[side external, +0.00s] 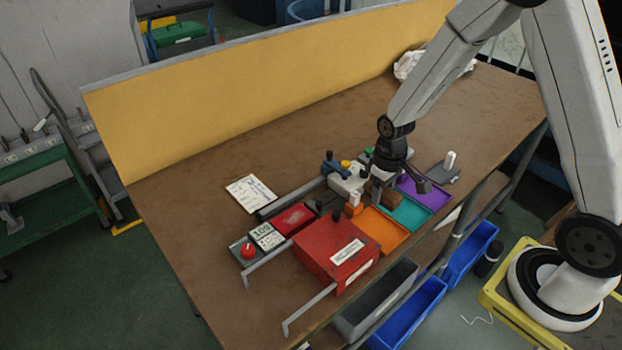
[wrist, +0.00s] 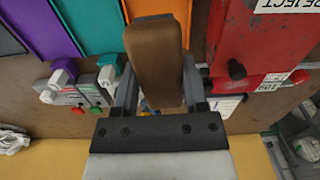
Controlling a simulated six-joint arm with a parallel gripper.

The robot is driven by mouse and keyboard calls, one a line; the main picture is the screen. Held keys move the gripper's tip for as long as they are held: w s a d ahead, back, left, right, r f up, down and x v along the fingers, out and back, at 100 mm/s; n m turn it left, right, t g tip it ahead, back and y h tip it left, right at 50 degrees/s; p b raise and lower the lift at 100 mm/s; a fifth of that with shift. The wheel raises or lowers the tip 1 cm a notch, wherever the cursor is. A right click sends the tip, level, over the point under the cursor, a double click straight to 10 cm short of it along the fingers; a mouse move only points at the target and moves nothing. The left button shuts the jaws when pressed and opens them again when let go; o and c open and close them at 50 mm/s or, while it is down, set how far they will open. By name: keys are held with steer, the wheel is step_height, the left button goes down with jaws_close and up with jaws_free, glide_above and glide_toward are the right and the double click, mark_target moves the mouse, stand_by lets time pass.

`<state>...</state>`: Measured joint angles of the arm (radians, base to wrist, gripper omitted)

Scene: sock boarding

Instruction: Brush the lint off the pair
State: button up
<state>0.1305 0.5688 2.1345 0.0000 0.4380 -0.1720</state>
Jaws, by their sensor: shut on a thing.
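My gripper (side external: 377,192) is low over the middle of the bench, pointing down near the inner edge of the coloured trays. In the wrist view my gripper (wrist: 159,90) is shut on a brown block-like brush (wrist: 155,58), with one finger on each side of it. The brush also shows as a small brown shape beside the fingers in the side view (side external: 392,199). No bristles can be made out. I cannot make out a pair of socks in either view; the arm and the brush hide part of the area below.
An orange tray (side external: 380,232), a teal tray (side external: 409,214) and a purple tray (side external: 424,192) lie in a row. A red box (side external: 325,245) stands left of them. A grey device (side external: 347,180) is close by the gripper.

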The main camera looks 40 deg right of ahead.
steer(key=w+a+r+n, duration=0.1)
steer(key=w+a+n, duration=1.1)
steer(key=n, duration=0.5)
steer(key=shift+a+n, duration=0.3)
steer(key=shift+a, duration=0.85)
steer(key=shift+w, duration=0.1)
